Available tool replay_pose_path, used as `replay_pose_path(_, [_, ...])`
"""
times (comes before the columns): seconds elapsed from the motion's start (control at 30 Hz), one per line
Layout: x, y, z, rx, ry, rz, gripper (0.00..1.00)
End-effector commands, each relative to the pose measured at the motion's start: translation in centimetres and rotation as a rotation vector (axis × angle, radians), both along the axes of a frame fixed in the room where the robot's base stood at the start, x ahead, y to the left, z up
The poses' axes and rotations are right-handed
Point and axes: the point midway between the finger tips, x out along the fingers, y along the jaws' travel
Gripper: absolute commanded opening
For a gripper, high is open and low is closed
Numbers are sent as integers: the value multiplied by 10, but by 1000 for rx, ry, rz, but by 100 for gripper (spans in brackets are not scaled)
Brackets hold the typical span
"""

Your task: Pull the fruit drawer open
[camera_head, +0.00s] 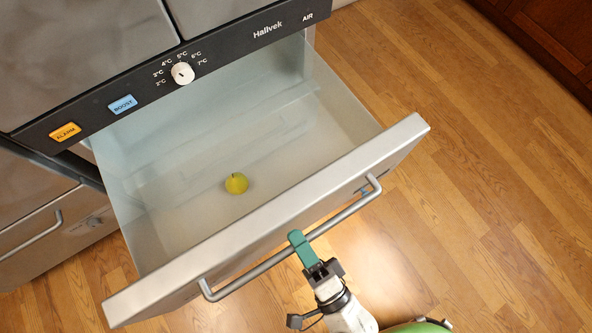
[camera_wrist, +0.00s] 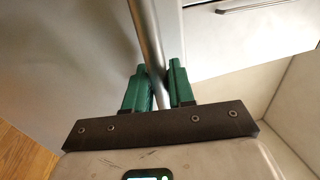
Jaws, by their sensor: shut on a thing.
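The fruit drawer (camera_head: 266,222) is pulled well out from the fridge front in the head view, its inside in plain sight. My gripper (camera_head: 299,243) is at the middle of the handle. In the wrist view the green fingers of my gripper (camera_wrist: 159,88) are on either side of the bar, shut on it.
A dark control panel (camera_head: 215,62) with a white dial (camera_head: 183,73) is above the drawer. Another drawer with a handle (camera_head: 32,237) is at the left, closed. The wooden floor (camera_head: 480,190) is clear at the right. A dark wood cabinet (camera_head: 555,35) stands at the top right.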

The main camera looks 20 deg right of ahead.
Motion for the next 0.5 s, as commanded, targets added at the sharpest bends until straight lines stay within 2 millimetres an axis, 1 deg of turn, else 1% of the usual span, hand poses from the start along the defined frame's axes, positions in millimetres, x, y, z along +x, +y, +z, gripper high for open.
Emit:
replay_pose_path(0.27, [-1,0,-2,-1,4,2,0])
replay_pose_path(0.3, [-1,0,-2,-1,4,2,28])
replay_pose_path(0.43, [0,0,-1,-1,3,1,40])
replay_pose_path(0.5, [0,0,-1,-1,2,1,40])
